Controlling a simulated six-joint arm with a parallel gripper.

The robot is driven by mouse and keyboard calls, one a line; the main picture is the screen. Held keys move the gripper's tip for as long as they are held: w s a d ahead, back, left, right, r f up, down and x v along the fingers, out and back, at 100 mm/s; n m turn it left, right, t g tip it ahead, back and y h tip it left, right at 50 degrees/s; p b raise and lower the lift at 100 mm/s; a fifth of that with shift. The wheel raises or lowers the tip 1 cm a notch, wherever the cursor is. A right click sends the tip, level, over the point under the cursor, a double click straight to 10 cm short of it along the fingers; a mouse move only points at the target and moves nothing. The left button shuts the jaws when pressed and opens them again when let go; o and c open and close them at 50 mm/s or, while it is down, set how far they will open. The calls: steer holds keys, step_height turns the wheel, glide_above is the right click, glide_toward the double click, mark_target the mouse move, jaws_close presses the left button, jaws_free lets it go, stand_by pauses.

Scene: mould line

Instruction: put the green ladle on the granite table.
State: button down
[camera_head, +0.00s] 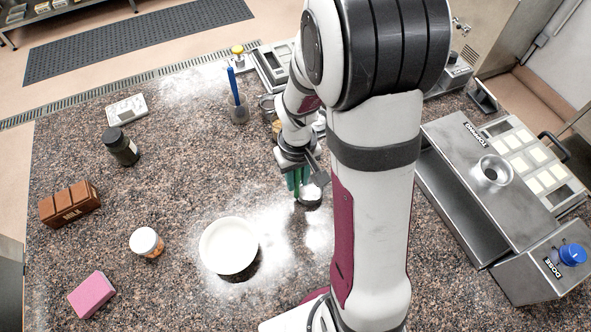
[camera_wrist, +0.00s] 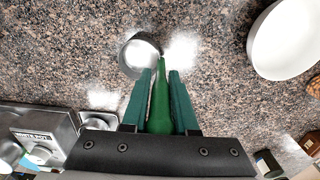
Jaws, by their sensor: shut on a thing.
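The green ladle has a green handle (camera_wrist: 160,108) that lies between the two fingers of my gripper (camera_wrist: 161,84) in the wrist view. Its round dark-rimmed bowl (camera_wrist: 139,55) shows just beyond the fingertips. My gripper is shut on the handle. In the head view my gripper (camera_head: 297,180) points down over the speckled granite table (camera_head: 185,195), with the ladle's dark bowl (camera_head: 309,199) beside the fingers. My arm hides part of this area. I cannot tell whether the bowl touches the table.
A metal machine (camera_head: 490,190) stands right. Granite between the left-hand objects is bare.

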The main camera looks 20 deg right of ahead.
steer(key=c, duration=0.7)
jaws_free()
steer(key=shift+f, duration=0.1)
step_height(320, 180, up, 12)
steer(key=shift+s+a+r, duration=0.1)
steer(key=shift+s+a, duration=0.05)
steer(key=s+a+r, duration=0.1)
steer(key=s, duration=0.1)
steer(key=s+a+r+m, duration=0.1)
steer(key=s+a, duration=0.1)
steer(key=s, duration=0.1)
steer(key=s+a+m, duration=0.1)
steer(key=s, duration=0.1)
steer(key=shift+s+a+r+y, duration=0.2)
steer(key=shift+s+r+y, duration=0.1)
steer(key=shift+r+y, duration=0.1)
steer(key=shift+o, duration=0.4)
steer(key=s+a+m+y, duration=0.1)
steer(key=s+a+m, duration=0.2)
steer(key=s, duration=0.6)
steer(key=shift+s+a+f+m, duration=0.15)
steer(key=shift+a+m, duration=0.15)
steer(key=shift+a, duration=0.25)
